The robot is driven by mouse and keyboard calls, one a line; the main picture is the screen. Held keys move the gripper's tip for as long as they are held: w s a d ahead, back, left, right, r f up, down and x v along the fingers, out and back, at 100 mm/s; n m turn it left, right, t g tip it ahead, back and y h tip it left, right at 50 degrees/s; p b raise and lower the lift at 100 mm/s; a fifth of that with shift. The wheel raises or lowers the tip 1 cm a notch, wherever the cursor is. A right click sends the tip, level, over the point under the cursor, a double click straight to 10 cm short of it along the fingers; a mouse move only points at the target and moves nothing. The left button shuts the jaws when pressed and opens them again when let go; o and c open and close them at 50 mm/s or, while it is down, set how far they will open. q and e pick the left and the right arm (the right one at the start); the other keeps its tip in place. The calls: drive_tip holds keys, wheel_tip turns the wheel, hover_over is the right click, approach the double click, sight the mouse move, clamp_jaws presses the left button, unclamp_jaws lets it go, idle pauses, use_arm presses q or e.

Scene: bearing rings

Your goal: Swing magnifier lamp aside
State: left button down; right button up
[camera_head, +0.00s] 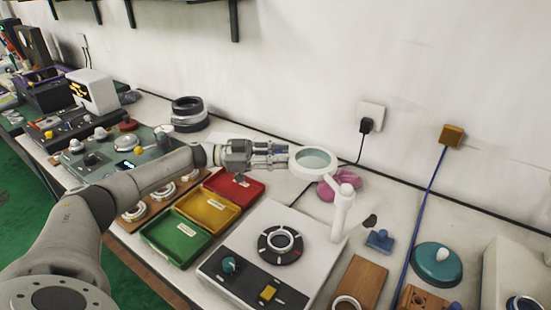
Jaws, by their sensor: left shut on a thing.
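The magnifier lamp (342,206) has a round lens in a white ring head (314,159) and a white jointed arm rising at the right side of a white bench device (285,245). My left gripper (284,155) reaches in from the left and is shut on the left edge of the lamp's head. The head is held above the back of the device, to the left of the lamp's post. The fingertips are small in the view, so the exact contact is hard to see. My right gripper is not in view.
Red (233,187), yellow (207,209) and green (176,236) trays lie left of the device. A pink object (341,186) lies behind the lamp. A wooden block (360,283), a blue stamp-like object (379,240) and a teal dome (437,264) stand right. Dark rings (188,113) are stacked near the wall.

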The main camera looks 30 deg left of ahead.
use_arm(q)
drive_tip(key=shift+d+f, duration=0.1)
drive_tip(key=shift+f, duration=0.15)
drive_tip(key=c, duration=1.1)
unclamp_jaws()
drive_tip(key=shift+w, duration=0.1)
drive_tip(key=shift+c, duration=0.2)
drive_tip(key=shift+w+d, duration=0.1)
drive_tip(key=shift+d, duration=0.05)
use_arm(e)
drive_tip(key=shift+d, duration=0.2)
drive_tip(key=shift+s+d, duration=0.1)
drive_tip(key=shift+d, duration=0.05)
use_arm(q)
drive_tip(key=v, duration=1.2)
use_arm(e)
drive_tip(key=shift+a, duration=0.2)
